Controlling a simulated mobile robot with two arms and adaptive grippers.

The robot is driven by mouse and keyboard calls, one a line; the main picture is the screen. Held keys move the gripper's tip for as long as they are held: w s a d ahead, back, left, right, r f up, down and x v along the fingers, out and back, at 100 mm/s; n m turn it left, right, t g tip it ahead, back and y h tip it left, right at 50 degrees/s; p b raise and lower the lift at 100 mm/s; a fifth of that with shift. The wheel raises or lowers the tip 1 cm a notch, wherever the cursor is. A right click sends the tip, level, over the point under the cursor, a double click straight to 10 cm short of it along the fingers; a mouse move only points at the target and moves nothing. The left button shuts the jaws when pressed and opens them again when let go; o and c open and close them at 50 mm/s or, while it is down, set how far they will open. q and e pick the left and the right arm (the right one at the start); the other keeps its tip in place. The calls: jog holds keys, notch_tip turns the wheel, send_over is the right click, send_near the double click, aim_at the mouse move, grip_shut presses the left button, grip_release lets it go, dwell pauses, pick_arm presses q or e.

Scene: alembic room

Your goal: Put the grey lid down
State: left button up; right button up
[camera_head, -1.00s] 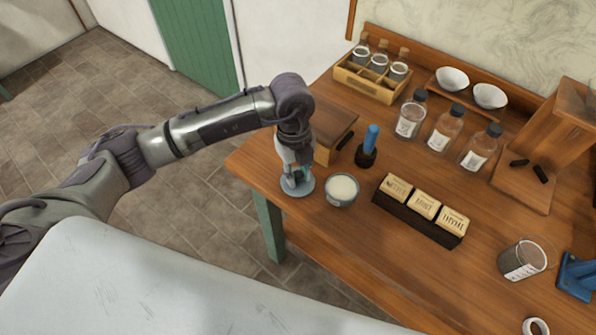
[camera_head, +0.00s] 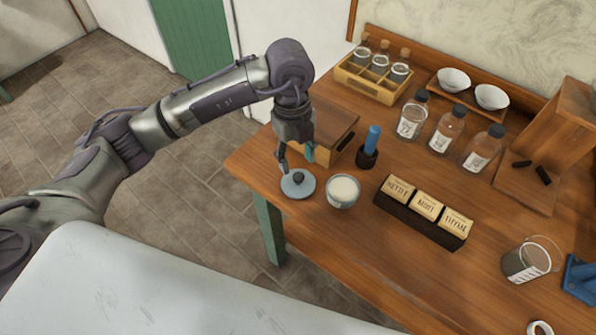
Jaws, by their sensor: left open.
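The grey lid (camera_head: 298,187) lies flat on the wooden table near its left corner, with its dark knob facing up. It is just left of a bowl with pale contents (camera_head: 342,191). My left gripper (camera_head: 297,160) is open and empty above the lid, its fingers pointing down and clear of the knob. My right gripper is not in view.
A wooden box (camera_head: 330,131) stands close behind my left gripper. A dark rack with labelled blocks (camera_head: 420,211) lies right of the bowl. Bottles (camera_head: 445,131) stand farther back.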

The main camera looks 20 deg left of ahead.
aim_at(296, 173)
pick_arm(q)
notch_tip(296, 173, up, 6)
jog(key=shift+w+a+b, duration=0.25)
jog(key=shift+b, duration=0.1)
